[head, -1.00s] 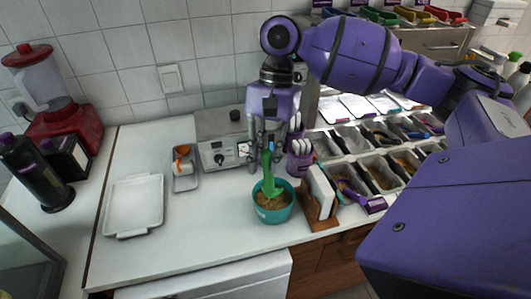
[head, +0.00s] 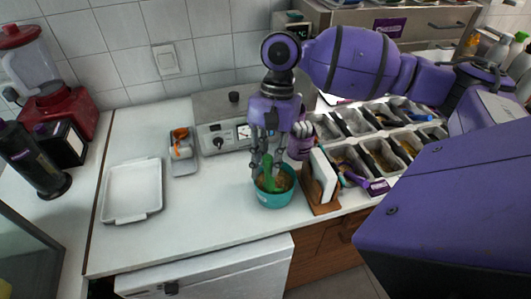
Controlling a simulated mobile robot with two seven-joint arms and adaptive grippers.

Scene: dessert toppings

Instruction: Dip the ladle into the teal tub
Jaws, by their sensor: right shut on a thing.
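The teal tub (head: 277,200) stands on the white counter, left of a wooden stand, with brown contents inside. The green ladle (head: 268,176) points down, its lower end inside the tub's opening among the brown contents. My right gripper (head: 266,158) is above the tub, pointing down, shut on the ladle's handle. The gripper's fingers partly hide the handle and the back of the tub's rim. How deep the ladle sits cannot be told. My left gripper is not in view.
The wooden stand (head: 322,206) with white cards is close on the tub's right. Topping bins (head: 381,157) lie beyond it. A control-panel appliance (head: 222,137) stands behind. A white tray (head: 131,218) lies left, with clear counter between it and the tub.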

